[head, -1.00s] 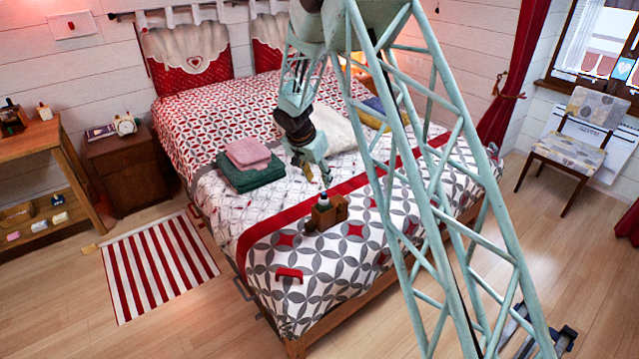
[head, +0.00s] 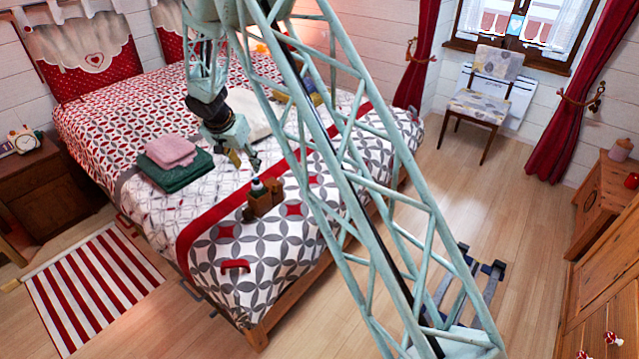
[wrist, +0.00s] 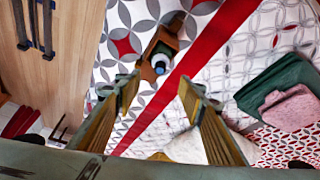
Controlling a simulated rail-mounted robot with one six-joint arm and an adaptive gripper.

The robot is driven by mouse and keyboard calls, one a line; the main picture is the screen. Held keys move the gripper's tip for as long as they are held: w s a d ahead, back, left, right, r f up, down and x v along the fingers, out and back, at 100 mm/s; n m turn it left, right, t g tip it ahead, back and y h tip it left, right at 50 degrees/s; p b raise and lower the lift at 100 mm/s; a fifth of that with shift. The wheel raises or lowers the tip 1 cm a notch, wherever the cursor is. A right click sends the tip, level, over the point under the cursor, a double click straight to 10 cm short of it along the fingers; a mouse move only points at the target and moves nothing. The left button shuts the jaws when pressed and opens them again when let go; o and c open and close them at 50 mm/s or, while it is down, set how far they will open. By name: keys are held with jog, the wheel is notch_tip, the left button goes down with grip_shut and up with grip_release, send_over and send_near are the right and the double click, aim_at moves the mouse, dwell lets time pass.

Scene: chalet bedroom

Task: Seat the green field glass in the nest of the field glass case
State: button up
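The brown field glass case (head: 264,203) stands on the bed near its front edge, in front of the red stripe. It also shows at the top of the wrist view (wrist: 166,38). A small upright thing with a dark body and a pale blue-white top (wrist: 160,65) is in or against the case; I cannot tell whether it is the green field glass. It also shows in the head view (head: 257,186). My gripper (head: 250,163) is above the bed, just behind the case. In the wrist view its fingers (wrist: 157,95) are wide apart with nothing between them.
Folded green (head: 175,170) and pink (head: 170,151) towels lie left of my gripper. A white pillow (head: 246,112) lies behind it. A red handle-like thing (head: 235,265) lies near the bed's front edge. A striped rug (head: 92,285) and bare floor surround the bed.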

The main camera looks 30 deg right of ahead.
jog(key=s+d+r+n, duration=0.2)
jog(key=s+d+r, duration=0.1)
jog(key=s+r, duration=1.2)
jog(key=s+d+r+n, duration=0.2)
jog(key=s+d+r, duration=0.1)
jog(key=s+r, duration=1.2)
jog(key=s+r+n+y, duration=0.1)
jog(key=s+r, duration=0.3)
jog(key=s, duration=0.4)
jog(key=s+r+n+y, duration=0.1)
jog(key=s+r, duration=0.3)
jog(key=s, duration=0.4)
jog(key=s+a+n, duration=0.1)
jog(key=s, duration=0.9)
jog(key=s+a+f+n+y, duration=0.1)
jog(key=s+a, duration=0.1)
jog(key=s, duration=0.8)
jog(key=shift+s+f+n, duration=0.2)
jog(key=shift+f+n, duration=0.1)
jog(key=shift+w+r+t, duration=0.2)
jog(key=shift+t, duration=0.1)
jog(key=shift+f, duration=0.1)
notch_tip(320, 180, down, 8)
jog(key=b, duration=0.8)
